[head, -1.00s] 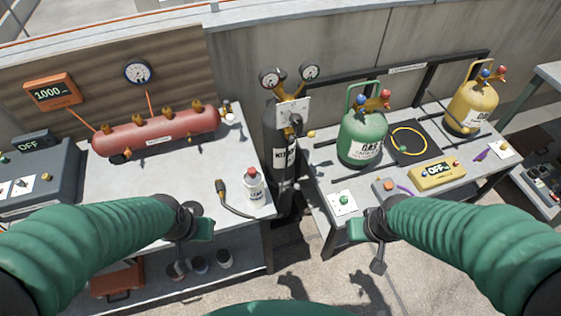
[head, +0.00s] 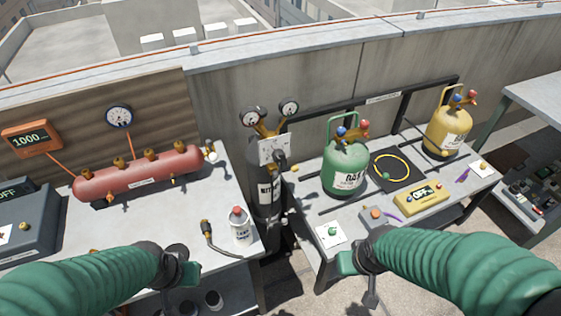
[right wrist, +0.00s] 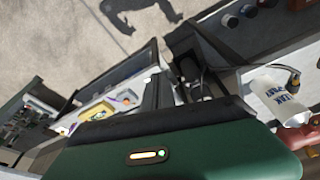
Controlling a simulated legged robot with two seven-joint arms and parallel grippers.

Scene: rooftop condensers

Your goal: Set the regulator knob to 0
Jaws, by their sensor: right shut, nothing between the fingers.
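The regulator stands on top of a dark nitrogen cylinder (head: 263,200) in the middle of the head view. It has two round gauges (head: 251,117) on brass stems and a pale plate (head: 270,150) with a black knob (head: 281,157) at its right side. The knob's setting is too small to read. My right gripper (head: 347,263) is shut and empty, below and to the right of the regulator, apart from it. My left gripper (head: 190,272) is at the lower left, in front of the left bench; its fingers are not clear. The regulator is not recognisable in the right wrist view.
The left bench carries a red tank (head: 140,174), a white spray bottle (head: 240,226) and a hose (head: 212,240). The right bench carries a green cylinder (head: 345,168), a yellow cylinder (head: 447,130) and a yellow scale (head: 421,199). The cylinder stands in the gap between benches.

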